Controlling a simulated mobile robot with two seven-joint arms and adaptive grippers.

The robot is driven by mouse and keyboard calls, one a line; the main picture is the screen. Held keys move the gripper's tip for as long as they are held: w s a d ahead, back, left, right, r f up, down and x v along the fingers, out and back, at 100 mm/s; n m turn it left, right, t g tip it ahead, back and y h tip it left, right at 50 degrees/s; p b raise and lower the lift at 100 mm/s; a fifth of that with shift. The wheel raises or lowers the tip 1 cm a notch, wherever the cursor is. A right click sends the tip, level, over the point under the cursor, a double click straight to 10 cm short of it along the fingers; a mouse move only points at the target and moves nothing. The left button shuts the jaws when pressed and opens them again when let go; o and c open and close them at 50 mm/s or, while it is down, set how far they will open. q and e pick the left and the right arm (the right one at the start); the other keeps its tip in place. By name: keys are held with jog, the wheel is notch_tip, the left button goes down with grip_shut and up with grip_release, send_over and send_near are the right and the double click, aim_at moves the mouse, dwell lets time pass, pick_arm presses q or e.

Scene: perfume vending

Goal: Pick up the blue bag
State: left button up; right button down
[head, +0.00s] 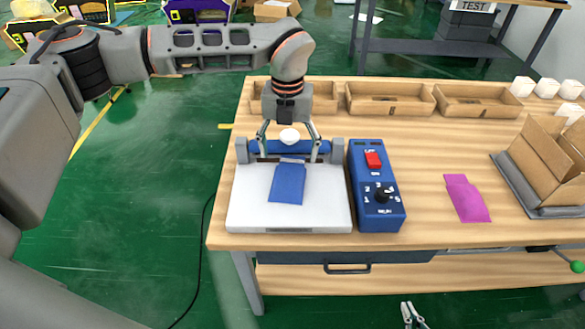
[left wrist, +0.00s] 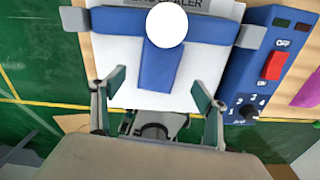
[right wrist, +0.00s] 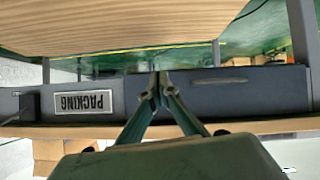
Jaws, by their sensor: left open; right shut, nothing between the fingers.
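The blue bag (head: 287,183) lies flat on the white plate of the sealer (head: 322,216), its upper end close to the sealer's blue bar (head: 262,148). In the left wrist view the bag (left wrist: 161,68) shows below the bar and a white ball-like knob (left wrist: 166,24). My left gripper (head: 289,150) is open above the bar, its fingers spread to either side of the white knob (head: 289,136). The left fingers also show in the left wrist view (left wrist: 160,92), apart from the bag. My right gripper (head: 408,308) is shut and empty, low in front of the table; it also shows in the right wrist view (right wrist: 158,88).
A blue control box (head: 376,190) with a red switch stands right of the sealer. A magenta bag (head: 466,198) lies further right, beside an open carton (head: 551,160). Cardboard trays (head: 390,99) and white cubes (head: 547,88) line the back. Bare table lies between.

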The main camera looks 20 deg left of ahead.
aim_at(288, 174)
pick_arm(q)
jog(key=f, duration=0.2)
jog(key=shift+s+f, duration=0.35)
jog(key=shift+f, duration=0.05)
notch_tip(288, 174, down, 4)
jog(key=shift+s+r+p, duration=0.1)
jog(key=shift+r+p, duration=0.15)
jog(key=shift+p, duration=0.1)
jog(key=shift+f, duration=0.65)
jog(key=c, duration=1.2)
jog(key=shift+c, duration=0.2)
pick_arm(e)
jog(key=shift+s+f+g, duration=0.15)
jog(key=shift+s+f, duration=0.05)
jog(key=shift+s, duration=0.3)
jog(key=shift+s+f+g, duration=0.15)
jog(key=shift+s, duration=0.3)
